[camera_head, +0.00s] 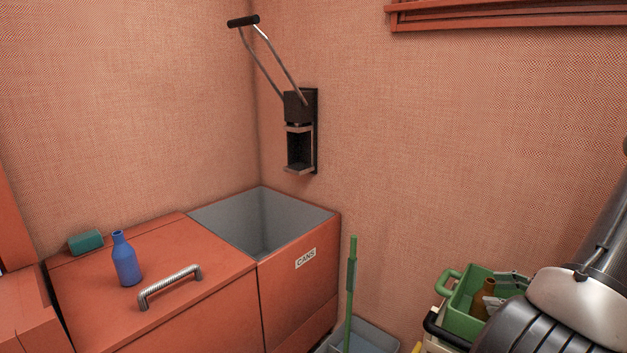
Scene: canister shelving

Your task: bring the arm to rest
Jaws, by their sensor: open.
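Part of my arm (583,302) shows at the lower right, in grey and black, in front of the right wall and partly over a green crate (465,319).
An orange chest (218,316) stands at the left, with a blue bottle (126,261), a teal block (86,242) and a metal handle (170,287) on its lid. A lever-handled wall device (299,133) hangs above. A green pole (351,290) stands in a grey tub.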

